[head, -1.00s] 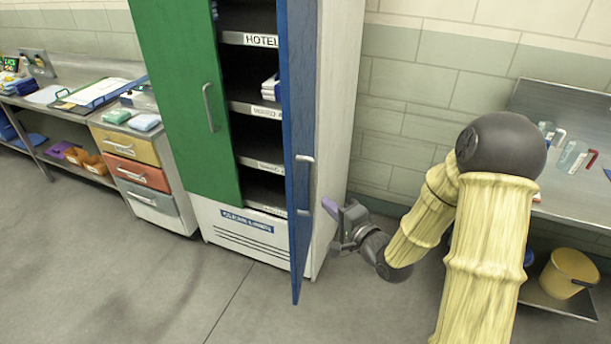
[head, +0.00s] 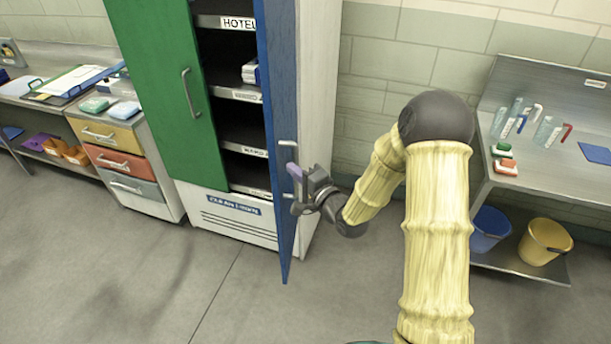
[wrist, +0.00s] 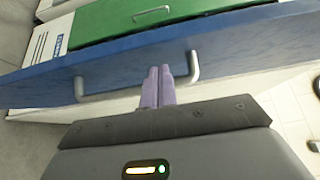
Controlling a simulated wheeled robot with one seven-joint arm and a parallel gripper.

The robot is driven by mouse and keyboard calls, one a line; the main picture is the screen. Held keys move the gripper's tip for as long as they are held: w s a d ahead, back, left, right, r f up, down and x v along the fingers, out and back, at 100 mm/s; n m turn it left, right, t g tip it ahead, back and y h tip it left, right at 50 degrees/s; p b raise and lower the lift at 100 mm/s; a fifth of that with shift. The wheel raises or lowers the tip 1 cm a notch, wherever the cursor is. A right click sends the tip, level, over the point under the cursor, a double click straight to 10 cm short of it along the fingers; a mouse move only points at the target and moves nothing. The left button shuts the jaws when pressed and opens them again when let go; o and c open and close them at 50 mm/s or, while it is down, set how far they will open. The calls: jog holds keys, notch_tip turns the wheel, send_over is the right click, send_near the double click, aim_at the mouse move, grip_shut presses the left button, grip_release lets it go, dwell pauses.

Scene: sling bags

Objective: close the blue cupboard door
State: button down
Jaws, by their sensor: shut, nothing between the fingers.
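The blue cupboard door (head: 272,130) stands open on the right side of the white cupboard and sticks out toward me. Its silver bar handle (head: 285,168) also shows in the wrist view (wrist: 110,92). My gripper (head: 292,172) is at the door's handle side. In the wrist view its purple fingers (wrist: 158,88) are shut together, close to the handle bar near its right end. I cannot tell whether they touch the bar or the door. The green door (head: 165,85) on the left is closed.
Dark shelves with folded white items (head: 250,72) show between the doors. Coloured drawers (head: 120,160) stand left of the cupboard. Grey floor (head: 230,300) in front is clear.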

aim_at(280, 158)
jog(key=shift+p+x, duration=0.3)
jog(key=shift+x, duration=1.15)
jog(key=shift+w+a, duration=0.1)
